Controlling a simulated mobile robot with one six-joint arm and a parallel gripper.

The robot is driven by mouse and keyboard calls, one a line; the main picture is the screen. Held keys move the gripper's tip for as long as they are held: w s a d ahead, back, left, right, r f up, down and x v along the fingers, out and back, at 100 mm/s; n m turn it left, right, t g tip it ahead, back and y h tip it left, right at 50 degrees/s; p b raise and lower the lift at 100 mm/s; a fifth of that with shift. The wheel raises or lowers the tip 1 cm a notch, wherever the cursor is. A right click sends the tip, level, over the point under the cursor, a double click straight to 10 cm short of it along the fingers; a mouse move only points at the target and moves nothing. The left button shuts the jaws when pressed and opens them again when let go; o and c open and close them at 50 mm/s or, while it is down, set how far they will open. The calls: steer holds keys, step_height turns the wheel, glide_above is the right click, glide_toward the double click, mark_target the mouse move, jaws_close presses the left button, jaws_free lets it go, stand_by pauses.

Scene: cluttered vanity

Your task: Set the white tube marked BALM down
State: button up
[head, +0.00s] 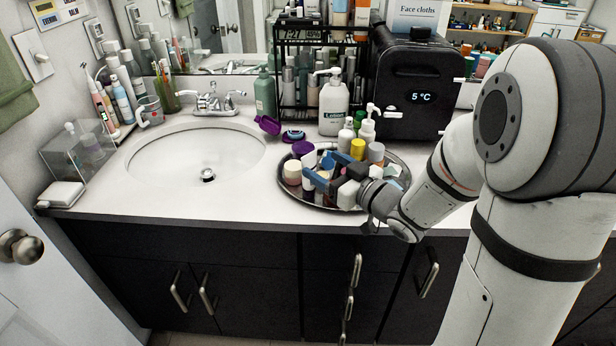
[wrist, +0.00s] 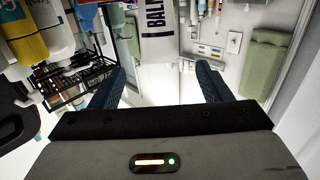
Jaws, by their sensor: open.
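The white tube marked BALM (wrist: 157,38) shows in the wrist view at the top middle, with its dark lettering running along it. My gripper (wrist: 162,75) is open, with one blue finger on each side of the tube's line and gaps showing beside it. In the head view my gripper (head: 316,169) is low over the front left part of the round metal tray (head: 397,200). I cannot clearly pick the tube out there among the crowded items and fingers. Whether the tube's base rests on the tray is hidden.
A pale jar (head: 292,173) and a yellow-capped bottle (head: 357,149) stand on the tray near my gripper. A Lotion bottle (head: 333,106) and a black cooler (head: 415,88) stand behind. The sink (head: 195,155) is left; the front counter (head: 225,212) is clear.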

mark_target(310, 155)
steer(key=shift+w+a, duration=0.15)
steer(key=shift+a, duration=0.2)
steer(key=x, duration=0.7)
steer(key=shift+w+r+p, duration=0.1)
steer(key=shift+r+p, duration=0.1)
steer(key=shift+p, duration=0.2)
steer(key=shift+d, duration=0.1)
steer(key=shift+c, duration=0.2)
steer(key=c, duration=1.4)
